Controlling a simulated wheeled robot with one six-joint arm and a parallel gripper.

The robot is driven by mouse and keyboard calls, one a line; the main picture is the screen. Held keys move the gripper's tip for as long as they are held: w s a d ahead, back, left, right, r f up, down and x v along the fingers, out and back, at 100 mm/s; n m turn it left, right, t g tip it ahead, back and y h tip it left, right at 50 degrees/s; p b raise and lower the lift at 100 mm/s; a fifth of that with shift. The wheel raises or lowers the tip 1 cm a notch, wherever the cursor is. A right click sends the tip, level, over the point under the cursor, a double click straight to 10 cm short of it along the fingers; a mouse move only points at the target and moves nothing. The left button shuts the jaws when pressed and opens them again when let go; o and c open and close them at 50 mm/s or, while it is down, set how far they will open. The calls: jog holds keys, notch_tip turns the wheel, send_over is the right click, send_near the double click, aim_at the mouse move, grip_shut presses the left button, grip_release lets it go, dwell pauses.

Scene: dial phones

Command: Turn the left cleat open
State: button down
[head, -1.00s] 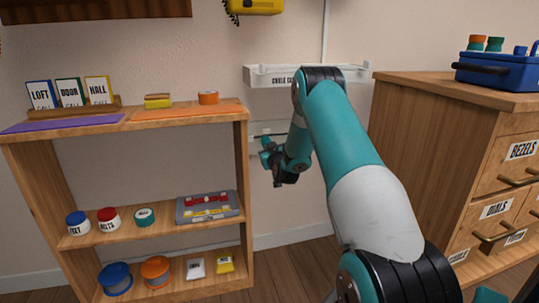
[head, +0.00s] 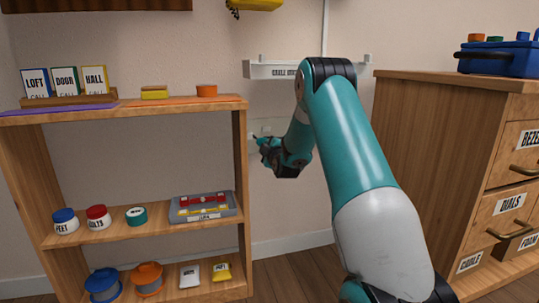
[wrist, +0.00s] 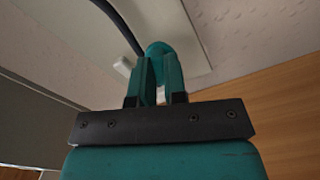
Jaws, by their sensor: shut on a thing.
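My gripper (head: 264,146) is at the wall below the white shelf, in front of a pale plate (head: 262,129). In the wrist view its two teal fingers (wrist: 159,78) are shut on a small rounded teal piece (wrist: 158,47) at their tips, close against a pale panel (wrist: 190,20). A dark cable (wrist: 118,24) runs up and left from this piece. A small white block (wrist: 122,66) sits just left of the fingers. I cannot tell from its look whether the teal piece or the white block is the left cleat.
The white wall shelf (head: 270,71) is above my gripper. A wooden bookcase (head: 243,180) with jars and a grey tray (head: 203,206) stands left. A wooden drawer cabinet (head: 430,160) with a blue box (head: 500,62) on top stands close on the right.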

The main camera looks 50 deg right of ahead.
jog(key=shift+f+n+b, duration=0.1)
jog(key=shift+n+b, duration=2.6)
jog(key=shift+n, duration=2.4)
jog(key=c, duration=1.2)
grip_release()
jog(key=shift+o, duration=0.2)
jog(key=b+v, duration=0.1)
jog(key=v, duration=1.6)
jog(key=shift+s, duration=0.25)
